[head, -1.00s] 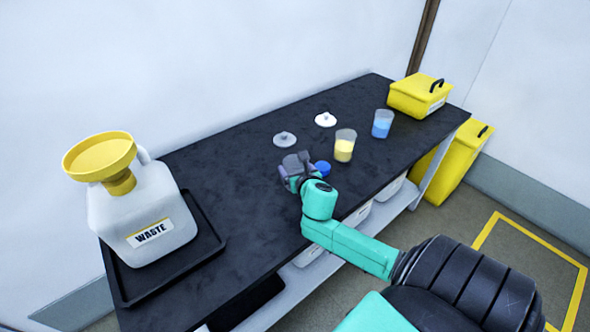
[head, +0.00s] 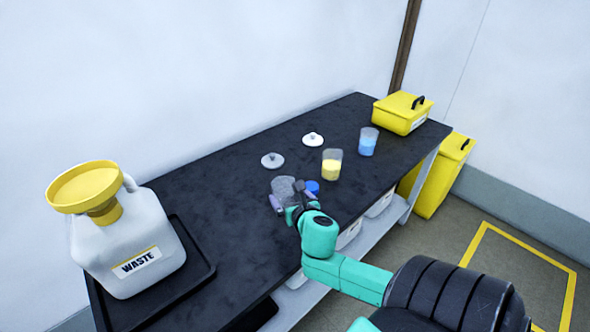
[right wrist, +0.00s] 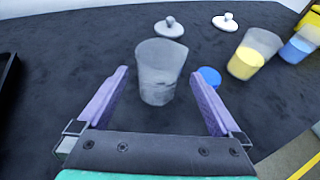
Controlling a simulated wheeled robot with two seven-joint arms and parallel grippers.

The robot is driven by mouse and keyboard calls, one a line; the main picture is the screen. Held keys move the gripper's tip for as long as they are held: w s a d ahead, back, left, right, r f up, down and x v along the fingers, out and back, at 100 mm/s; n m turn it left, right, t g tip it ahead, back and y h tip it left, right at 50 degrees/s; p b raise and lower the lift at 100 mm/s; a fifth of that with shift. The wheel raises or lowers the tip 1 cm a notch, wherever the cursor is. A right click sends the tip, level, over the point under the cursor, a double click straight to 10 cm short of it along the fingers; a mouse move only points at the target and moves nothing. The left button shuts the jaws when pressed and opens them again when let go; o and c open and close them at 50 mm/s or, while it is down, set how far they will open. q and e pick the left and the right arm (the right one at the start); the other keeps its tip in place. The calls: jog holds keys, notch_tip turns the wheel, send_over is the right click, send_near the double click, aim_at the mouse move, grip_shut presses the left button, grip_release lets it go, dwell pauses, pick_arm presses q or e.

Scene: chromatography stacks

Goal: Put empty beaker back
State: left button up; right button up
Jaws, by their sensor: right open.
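The empty clear beaker (right wrist: 160,75) stands upright on the dark bench, and it also shows in the head view (head: 284,186). My right gripper (right wrist: 160,90) is open, with its two purple fingers on either side of the beaker's near part in the wrist view. In the head view the right gripper (head: 291,203) is at the near side of the beaker and hides its lower part. I cannot tell whether the fingers touch the glass. My left gripper is not in view.
A beaker with yellow content (head: 332,165), a blue cap (head: 313,187) and a beaker with blue liquid (head: 367,143) stand to the right. Two pale lids (head: 272,160) lie behind. A waste jug (head: 130,245) with a yellow funnel stands on a black tray (head: 196,266) at left.

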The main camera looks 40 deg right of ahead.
jog(key=v, duration=0.6)
jog(key=shift+s, duration=0.1)
